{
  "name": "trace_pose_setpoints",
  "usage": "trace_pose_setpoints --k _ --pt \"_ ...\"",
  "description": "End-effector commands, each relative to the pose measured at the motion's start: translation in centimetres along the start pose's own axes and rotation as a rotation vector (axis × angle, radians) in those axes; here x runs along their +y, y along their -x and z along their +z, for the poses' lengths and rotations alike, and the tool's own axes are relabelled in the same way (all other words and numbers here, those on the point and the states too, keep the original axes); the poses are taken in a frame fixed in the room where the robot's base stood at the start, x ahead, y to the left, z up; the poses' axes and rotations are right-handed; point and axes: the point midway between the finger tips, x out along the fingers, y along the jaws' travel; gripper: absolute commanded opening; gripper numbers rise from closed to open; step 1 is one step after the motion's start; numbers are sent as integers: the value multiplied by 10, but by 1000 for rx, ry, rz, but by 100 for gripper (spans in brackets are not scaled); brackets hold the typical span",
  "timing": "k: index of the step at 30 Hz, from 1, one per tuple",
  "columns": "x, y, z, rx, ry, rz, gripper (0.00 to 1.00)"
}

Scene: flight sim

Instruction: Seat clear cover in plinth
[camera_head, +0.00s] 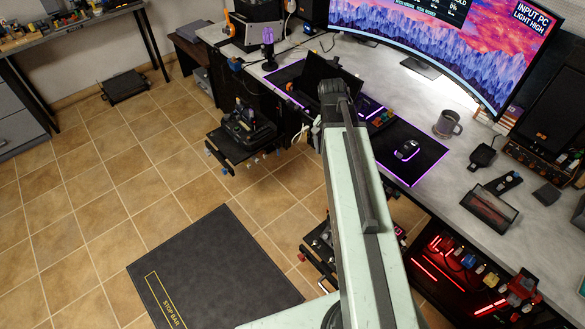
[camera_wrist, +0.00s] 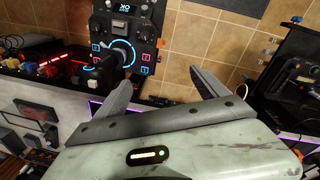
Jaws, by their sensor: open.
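I cannot make out a clear cover or a plinth for certain in either view. My gripper (camera_wrist: 163,78) shows in the wrist view with its two grey fingers spread wide and nothing between them. Beyond the fingers is a black control panel (camera_wrist: 145,62) with a blue-lit ring, small coloured buttons and a little screen. In the head view my pale green arm reaches up to the desk edge, and its far end hides part of the desk behind it.
The grey desk (camera_head: 455,185) holds a curved monitor (camera_head: 460,40), a mouse (camera_head: 407,150) on a black mat, a mug (camera_head: 447,124) and a speaker (camera_head: 545,95). A low black stand with controls (camera_head: 245,135) is left of my arm. A dark floor mat (camera_head: 215,275) lies on open tiles.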

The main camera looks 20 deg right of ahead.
Motion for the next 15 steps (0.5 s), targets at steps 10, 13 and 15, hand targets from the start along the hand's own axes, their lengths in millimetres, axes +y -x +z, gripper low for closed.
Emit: trace_pose_setpoints --k 10,13,15 --pt "-125 17 148 4 787 -113 83" --pt "-127 18 150 4 801 -115 83" --pt "-126 18 149 4 798 -114 83"
